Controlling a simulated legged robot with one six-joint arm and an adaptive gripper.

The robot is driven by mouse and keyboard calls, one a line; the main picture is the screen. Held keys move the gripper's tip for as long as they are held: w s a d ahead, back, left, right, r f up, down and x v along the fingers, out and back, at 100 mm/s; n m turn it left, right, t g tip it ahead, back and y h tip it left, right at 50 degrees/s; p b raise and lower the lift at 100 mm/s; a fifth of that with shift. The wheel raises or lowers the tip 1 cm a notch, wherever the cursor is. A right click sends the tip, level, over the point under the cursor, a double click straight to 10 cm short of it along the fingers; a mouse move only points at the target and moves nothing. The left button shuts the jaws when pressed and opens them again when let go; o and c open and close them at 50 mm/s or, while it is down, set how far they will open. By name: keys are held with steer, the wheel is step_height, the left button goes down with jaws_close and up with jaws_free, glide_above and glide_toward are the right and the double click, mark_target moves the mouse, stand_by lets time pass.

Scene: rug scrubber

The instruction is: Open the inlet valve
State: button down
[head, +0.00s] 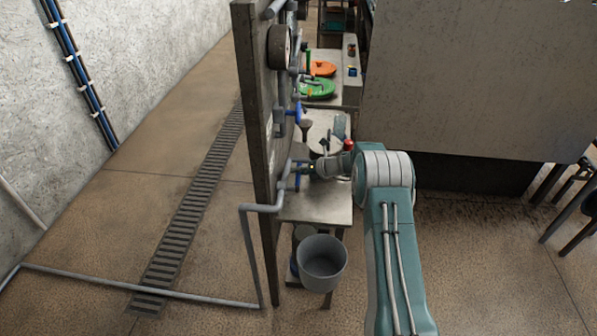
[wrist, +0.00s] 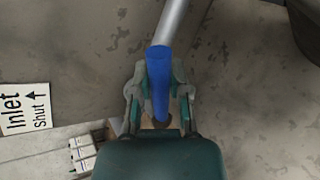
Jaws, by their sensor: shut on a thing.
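The inlet valve's blue handle (wrist: 159,72) shows in the middle of the wrist view, in line with a grey metal bar or pipe above it. My gripper (wrist: 160,92) has one finger on each side of the handle and is shut on it. A white sign (wrist: 25,108) at the left reads "Inlet Shut" with an arrow. In the head view my gripper (head: 311,169) reaches left to the pipework on the upright panel. A blue part (head: 298,181) shows just beside it there. The valve body is mostly hidden.
The grey upright panel (head: 256,130) carries pipes, a round gauge (head: 279,46) and another blue valve handle (head: 294,113). A metal table (head: 318,208) stands below my gripper, with a grey bucket (head: 322,262) in front. A large grey board (head: 470,80) stands at right.

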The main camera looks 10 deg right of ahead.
steer(key=shift+w+r, duration=0.15)
steer(key=shift+r, duration=0.1)
steer(key=c, duration=0.6)
jaws_free()
steer(key=shift+c, duration=0.2)
steer(key=shift+o, duration=0.3)
steer(key=shift+f, duration=0.1)
steer(key=shift+d, duration=0.1)
steer(key=v, duration=1.1)
steer(key=shift+s+d, duration=0.25)
steer(key=shift+d, duration=0.1)
